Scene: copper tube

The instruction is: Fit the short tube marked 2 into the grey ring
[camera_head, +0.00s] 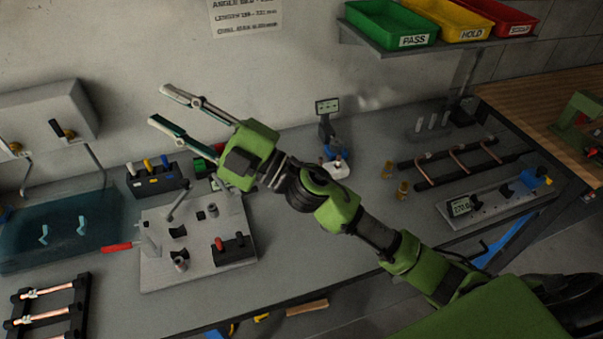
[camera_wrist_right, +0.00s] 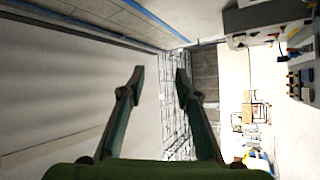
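My right gripper (camera_head: 160,106) is raised at the upper left in the head view, in front of the wall and above the bench. Its two fingers are spread apart with nothing between them; the right wrist view also shows the empty gap (camera_wrist_right: 160,74). A light grey fixture plate (camera_head: 205,225) lies on the bench below it, bearing small dark blocks and a small grey ring-like part (camera_head: 180,263). Several short upright tubes (camera_head: 432,121) stand at the back right of the bench. No number 2 is readable, so I cannot tell which tube is marked 2. My left gripper is out of view.
A rack with copper tubes (camera_head: 457,160) and a gauge base (camera_head: 500,198) are on the right. Two small brass pieces (camera_head: 403,190) lie near the rack. Green, yellow and red trays (camera_head: 390,24) sit on a wall shelf. The bench front (camera_head: 330,250) is fairly clear.

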